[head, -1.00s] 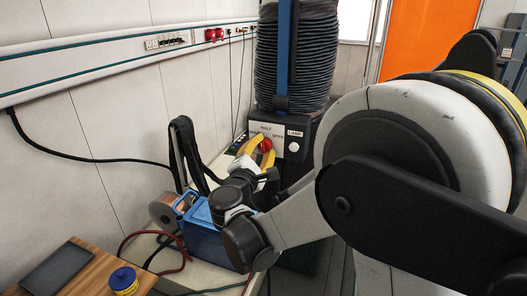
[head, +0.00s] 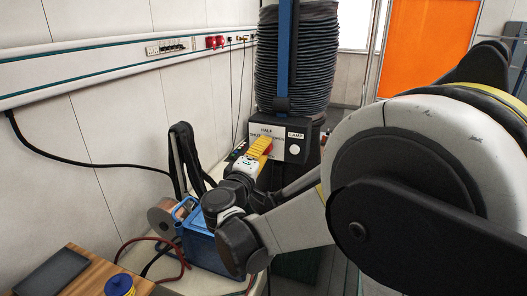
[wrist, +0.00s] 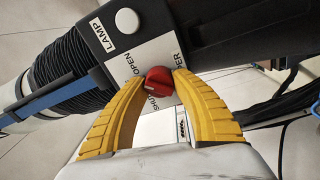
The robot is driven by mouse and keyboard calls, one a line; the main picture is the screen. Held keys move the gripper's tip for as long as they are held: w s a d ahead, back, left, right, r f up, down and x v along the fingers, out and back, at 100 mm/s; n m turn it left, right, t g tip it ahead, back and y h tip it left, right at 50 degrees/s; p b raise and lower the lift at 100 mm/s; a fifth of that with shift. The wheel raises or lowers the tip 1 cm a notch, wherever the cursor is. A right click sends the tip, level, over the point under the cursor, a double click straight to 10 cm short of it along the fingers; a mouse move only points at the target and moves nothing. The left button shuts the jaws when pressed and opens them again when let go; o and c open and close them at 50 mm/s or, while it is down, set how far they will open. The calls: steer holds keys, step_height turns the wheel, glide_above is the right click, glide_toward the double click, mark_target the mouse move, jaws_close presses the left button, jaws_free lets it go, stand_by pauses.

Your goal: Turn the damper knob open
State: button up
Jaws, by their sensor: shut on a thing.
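The red damper knob (wrist: 160,78) sits on a white label plate (wrist: 155,52) with OPEN and SHUT printed beside it. My gripper (wrist: 161,76) has its two curved yellow fingers closed on the knob, one tip on each side. In the head view my gripper (head: 260,147) is at the front of the dark control box (head: 293,128), below the black ribbed hose. The fingers cover most of the knob there, with only a little red showing. I cannot tell surely which word the knob points to.
A white button (wrist: 126,20) labelled LAMP is on the same box, beside the plate. A blue case (head: 203,243) and a wire spool (head: 163,217) stand below my wrist. Cables hang along the wall. A wooden table (head: 95,275) is at lower left.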

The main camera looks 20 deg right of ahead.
steer(key=shift+m, duration=0.7)
steer(key=o, duration=1.2)
steer(key=shift+w, duration=0.1)
steer(key=shift+o, duration=0.2)
steer(key=v, duration=1.2)
